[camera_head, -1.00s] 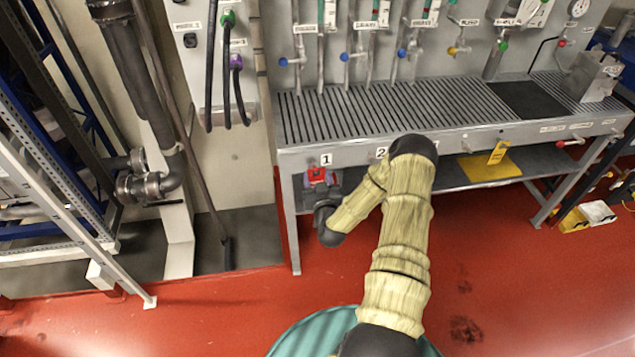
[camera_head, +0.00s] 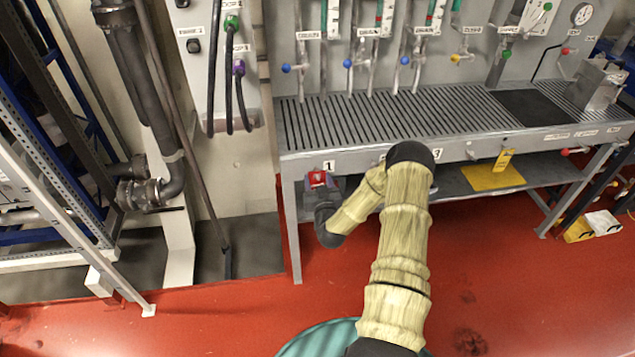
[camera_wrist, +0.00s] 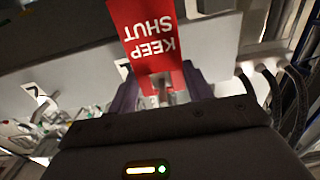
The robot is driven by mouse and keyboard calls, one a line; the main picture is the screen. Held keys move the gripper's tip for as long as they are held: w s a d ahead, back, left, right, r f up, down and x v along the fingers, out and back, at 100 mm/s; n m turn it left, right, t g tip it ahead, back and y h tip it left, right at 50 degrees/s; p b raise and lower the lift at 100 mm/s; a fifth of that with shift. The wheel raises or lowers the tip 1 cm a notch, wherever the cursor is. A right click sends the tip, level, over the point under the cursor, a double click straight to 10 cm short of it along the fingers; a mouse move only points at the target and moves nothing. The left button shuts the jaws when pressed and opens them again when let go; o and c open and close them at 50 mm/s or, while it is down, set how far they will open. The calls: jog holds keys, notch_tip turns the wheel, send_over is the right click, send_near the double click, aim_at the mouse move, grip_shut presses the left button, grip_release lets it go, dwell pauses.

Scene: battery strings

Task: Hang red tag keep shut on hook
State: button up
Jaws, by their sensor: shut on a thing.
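The red tag (camera_wrist: 148,40) with white "KEEP SHUT" lettering is upside down in the wrist view. My gripper (camera_wrist: 160,88) is shut on its edge, with a dark finger on either side. In the head view the tag (camera_head: 317,178) is a small red patch at my gripper (camera_head: 321,187), in front of the bench's front rail, just below and left of the number 1 label (camera_head: 329,166). No hook shows clearly near the tag; my gripper and the tag may hide it. I cannot tell whether the tag touches the rail or a hook.
The slatted steel bench (camera_head: 380,112) has labels and small fittings along its front rail. A yellow tag (camera_head: 503,160) hangs farther right, above a yellow sheet (camera_head: 492,178) on the lower shelf. Black hoses (camera_head: 229,85) hang from a panel on the left. Red floor is clear in front.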

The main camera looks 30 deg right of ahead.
jog(key=o, duration=1)
jog(key=shift+o, duration=0.2)
jog(key=b+v, duration=0.2)
jog(key=v, duration=1.5)
jog(key=shift+s+b, duration=0.25)
jog(key=shift+b, duration=0.05)
jog(key=shift+w+r, duration=0.1)
jog(key=shift+r, duration=0.05)
